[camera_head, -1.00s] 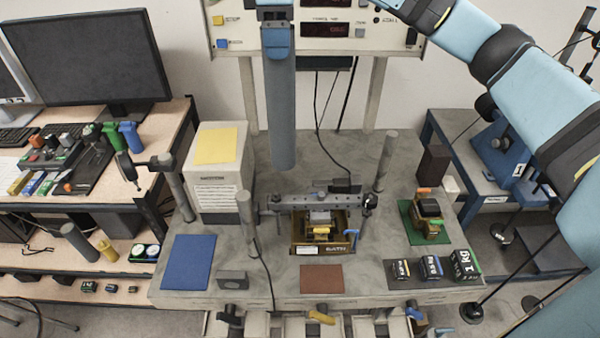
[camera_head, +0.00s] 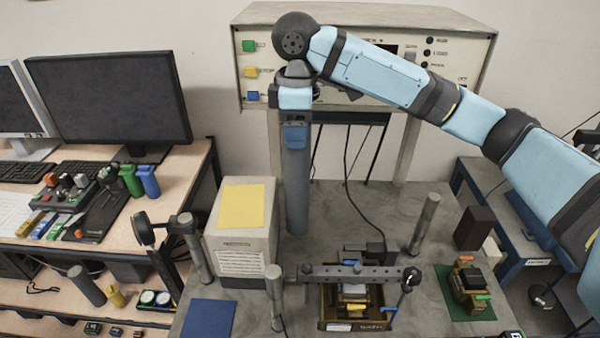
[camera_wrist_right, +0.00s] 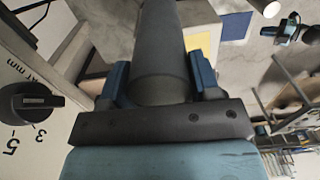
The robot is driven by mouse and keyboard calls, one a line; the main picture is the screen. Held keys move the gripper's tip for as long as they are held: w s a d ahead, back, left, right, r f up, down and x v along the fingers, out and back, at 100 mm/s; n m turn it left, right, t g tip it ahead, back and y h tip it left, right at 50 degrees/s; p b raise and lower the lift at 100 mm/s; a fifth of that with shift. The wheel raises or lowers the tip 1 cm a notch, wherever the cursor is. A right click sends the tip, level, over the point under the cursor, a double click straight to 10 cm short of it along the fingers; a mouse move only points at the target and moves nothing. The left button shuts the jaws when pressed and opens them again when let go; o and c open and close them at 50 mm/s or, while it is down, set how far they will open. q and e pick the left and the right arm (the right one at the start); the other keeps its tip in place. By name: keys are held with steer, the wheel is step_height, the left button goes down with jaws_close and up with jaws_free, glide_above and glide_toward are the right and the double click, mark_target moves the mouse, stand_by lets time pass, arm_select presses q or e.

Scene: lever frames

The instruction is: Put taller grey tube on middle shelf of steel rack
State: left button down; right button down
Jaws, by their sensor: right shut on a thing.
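A long grey tube (camera_head: 297,192) hangs upright from my right gripper (camera_head: 295,138) in the head view. The jaws are shut on its upper end, and its lower end is beside the beige box, apparently above the bench. In the right wrist view the tube (camera_wrist_right: 160,45) runs away from the camera between the two blue fingers (camera_wrist_right: 158,85). A shorter grey cylinder (camera_head: 87,286) stands on the low shelf at left. I cannot clearly make out the steel rack; some metal framework (camera_wrist_right: 295,135) shows at the right of the wrist view. My left gripper is not in view.
An instrument panel (camera_head: 370,55) stands behind my right arm. A beige box (camera_head: 240,262) with a yellow note is left of the tube. A bar fixture (camera_head: 345,272) with posts is below right. A monitor (camera_head: 110,95) stands on the left desk.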

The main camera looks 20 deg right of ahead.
mark_target(297, 172)
step_height(297, 172, down, 10)
steer(key=shift+p, duration=0.5)
steer(key=shift+c, duration=1.7)
jaws_free()
steer(key=shift+s+f, duration=0.1)
steer(key=shift+f, duration=0.05)
